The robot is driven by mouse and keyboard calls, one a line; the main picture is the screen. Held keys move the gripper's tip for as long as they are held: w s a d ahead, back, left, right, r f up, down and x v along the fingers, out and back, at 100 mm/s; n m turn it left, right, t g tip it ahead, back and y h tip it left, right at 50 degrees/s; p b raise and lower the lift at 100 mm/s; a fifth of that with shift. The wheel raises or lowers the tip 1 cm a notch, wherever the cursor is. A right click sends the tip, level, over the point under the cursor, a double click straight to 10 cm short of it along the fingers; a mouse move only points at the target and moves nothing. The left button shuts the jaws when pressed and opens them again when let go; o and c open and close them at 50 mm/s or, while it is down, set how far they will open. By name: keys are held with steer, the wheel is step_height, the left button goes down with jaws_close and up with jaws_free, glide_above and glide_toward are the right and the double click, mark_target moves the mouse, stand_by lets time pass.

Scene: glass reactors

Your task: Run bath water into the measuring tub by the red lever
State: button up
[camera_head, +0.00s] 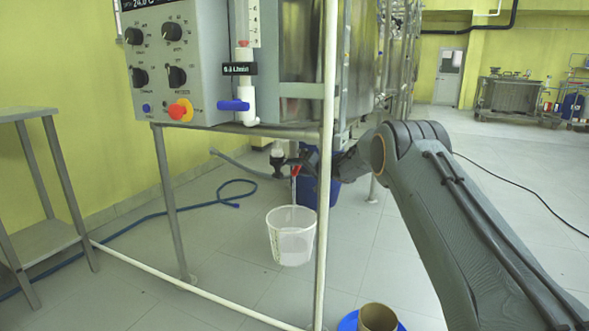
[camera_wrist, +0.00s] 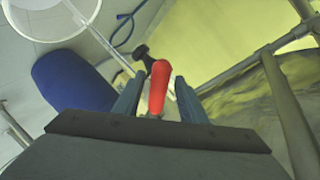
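The red lever (camera_wrist: 158,88) stands between my gripper's two fingers in the wrist view, with a narrow gap on each side. It shows as a small red piece in the head view (camera_head: 295,172). My gripper (camera_wrist: 159,82) is open around it and not closed on it. The measuring tub (camera_head: 291,240), a translucent whitish bucket, is below the lever in the head view. Its rim shows at the upper left of the wrist view (camera_wrist: 62,38). My arm partly hides the valve.
A pale frame post (camera_head: 325,180) rises in front of my gripper. The control panel (camera_head: 180,65) and a blue-handled valve (camera_head: 234,105) are above left. A blue hose (camera_head: 190,206) lies on the floor.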

mark_target(299, 167)
steer(key=shift+d, duration=0.15)
steer(key=shift+s+d+r, duration=0.15)
steer(key=shift+s, duration=0.15)
steer(key=p+v, duration=0.3)
steer(key=v, duration=0.3)
steer(key=shift+d, duration=0.15)
steer(key=shift+s+d+p, duration=0.3)
steer(key=shift+s, duration=0.05)
